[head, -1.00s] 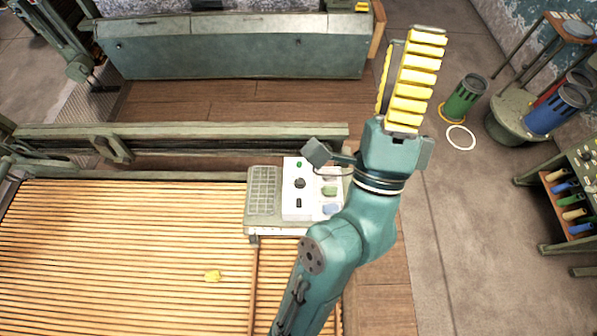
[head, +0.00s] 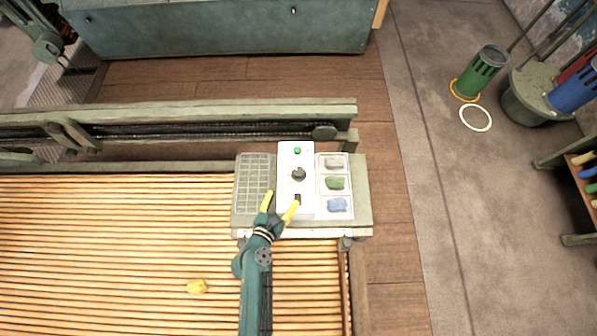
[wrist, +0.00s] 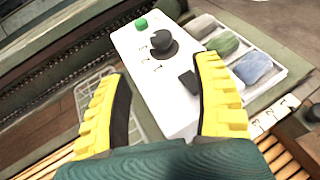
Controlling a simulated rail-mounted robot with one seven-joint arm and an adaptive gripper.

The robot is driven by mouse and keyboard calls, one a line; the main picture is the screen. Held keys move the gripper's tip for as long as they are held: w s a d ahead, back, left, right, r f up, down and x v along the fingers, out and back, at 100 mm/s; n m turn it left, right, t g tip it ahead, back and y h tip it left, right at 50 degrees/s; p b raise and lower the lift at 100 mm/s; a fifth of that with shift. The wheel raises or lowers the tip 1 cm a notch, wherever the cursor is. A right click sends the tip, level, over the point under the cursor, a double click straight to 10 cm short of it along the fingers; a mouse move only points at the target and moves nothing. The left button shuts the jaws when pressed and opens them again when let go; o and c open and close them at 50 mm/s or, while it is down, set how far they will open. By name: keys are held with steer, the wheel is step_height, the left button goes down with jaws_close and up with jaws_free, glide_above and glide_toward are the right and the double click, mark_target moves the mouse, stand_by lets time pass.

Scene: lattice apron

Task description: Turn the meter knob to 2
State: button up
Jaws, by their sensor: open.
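The meter is a white panel (head: 287,203) on a grey-green stand, with a round dark knob (head: 299,174) near its middle. My gripper (head: 280,203) is open and empty over the near end of the panel, short of the knob. In the wrist view its yellow fingers (wrist: 165,100) stand wide apart, with the panel between and beyond them.
A tray (head: 350,174) with grey, green and blue lumps lies right of the panel. A wire grid (head: 253,184) lies left of it. A slatted bed (head: 110,250) with a yellow lump (head: 197,286) fills the front left. A rail (head: 200,112) runs behind.

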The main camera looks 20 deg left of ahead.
mark_target(299, 171)
steer(key=b+x, duration=0.5)
steer(key=x, duration=0.8)
steer(key=shift+w+f, duration=0.1)
steer(key=shift+w, duration=0.5)
steer(key=c, duration=1.1)
